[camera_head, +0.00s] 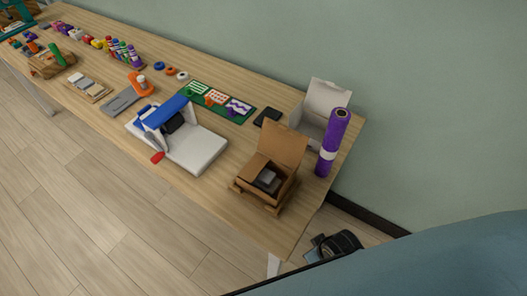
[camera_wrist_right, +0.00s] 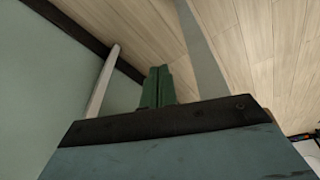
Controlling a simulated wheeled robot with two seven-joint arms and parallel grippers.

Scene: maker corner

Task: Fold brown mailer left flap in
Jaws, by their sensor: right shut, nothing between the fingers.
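The brown mailer (camera_head: 246,187) is an open cardboard box near the right end of the table in the head view. Its lid stands up at the back, and a dark grey item (camera_head: 268,180) lies inside. Short flaps stick out low at its sides and front; the exact angle of the left flap is too small to tell. My right gripper (camera_wrist_right: 157,86) shows only in the right wrist view, its green fingers together and empty, with floor and wall behind and no mailer in sight. My left gripper is in neither view.
A purple roll (camera_head: 333,143) stands upright right of the mailer, before an open white box (camera_head: 325,97). A white tray with a blue-handled device (camera_head: 197,150) lies to the left. A black flat item (camera_head: 267,116) lies behind. Bare table (camera_head: 290,222) shows in front.

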